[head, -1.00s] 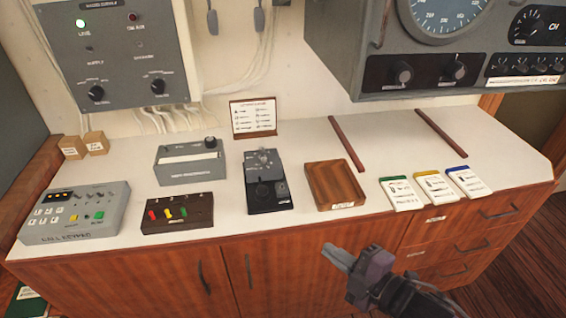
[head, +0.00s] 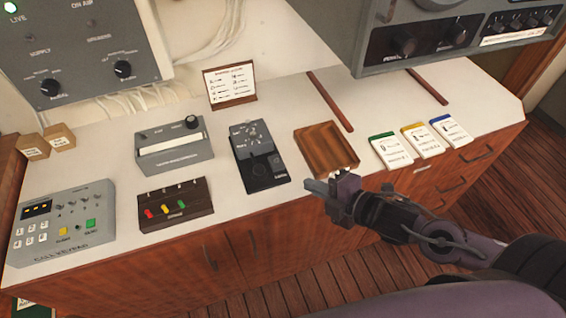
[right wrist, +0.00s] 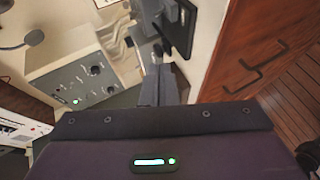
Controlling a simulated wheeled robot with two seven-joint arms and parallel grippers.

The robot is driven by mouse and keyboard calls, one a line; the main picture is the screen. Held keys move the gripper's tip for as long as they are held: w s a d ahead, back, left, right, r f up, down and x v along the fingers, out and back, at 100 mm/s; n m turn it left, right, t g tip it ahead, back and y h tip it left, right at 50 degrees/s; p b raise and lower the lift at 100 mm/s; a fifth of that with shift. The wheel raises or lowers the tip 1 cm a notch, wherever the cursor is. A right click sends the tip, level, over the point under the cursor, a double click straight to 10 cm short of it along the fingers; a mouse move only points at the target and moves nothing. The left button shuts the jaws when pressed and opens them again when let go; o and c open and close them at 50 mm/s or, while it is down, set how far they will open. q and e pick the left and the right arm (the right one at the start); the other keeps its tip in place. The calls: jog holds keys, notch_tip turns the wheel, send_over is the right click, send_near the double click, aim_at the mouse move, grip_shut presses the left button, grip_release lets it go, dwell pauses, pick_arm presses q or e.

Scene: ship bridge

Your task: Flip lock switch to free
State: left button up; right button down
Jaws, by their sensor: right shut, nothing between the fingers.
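No label reading lock or free can be made out, so I cannot tell which control is the lock switch. A black and grey device (head: 257,160) with small controls on its upper grey part lies in the middle of the counter. Left of it is a dark brown box (head: 176,204) with red, yellow and green levers. My right gripper (head: 314,188) is shut and empty, in front of the counter's front edge, to the right of and nearer than the black device. Its closed fingers (right wrist: 158,86) also show in the right wrist view. My left gripper is out of view.
A grey keypad box (head: 62,222) and a grey box with a black knob (head: 174,150) stand to the left. A wooden tray (head: 327,150) and several cards (head: 423,140) lie to the right. Grey panels (head: 78,50) hang above. Bare counter surrounds the black device.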

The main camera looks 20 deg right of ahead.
aim_at(277, 160)
jog(key=x, duration=0.5)
jog(key=p+x, duration=0.1)
jog(key=x, duration=0.4)
jog(key=shift+w+a+r, duration=0.15)
jog(key=shift+r, duration=0.05)
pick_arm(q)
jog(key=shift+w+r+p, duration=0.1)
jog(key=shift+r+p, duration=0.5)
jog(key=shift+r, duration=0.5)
pick_arm(e)
jog(key=shift+w+d+f, duration=0.25)
jog(key=shift+w+f, duration=0.05)
jog(key=shift+w, duration=0.25)
jog(key=shift+w+d+f, duration=0.25)
jog(key=shift+w+f, duration=0.05)
jog(key=shift+w, duration=0.2)
jog(key=shift+w+d+f, duration=0.2)
jog(key=shift+w+f, duration=0.1)
jog(key=shift+w, duration=0.25)
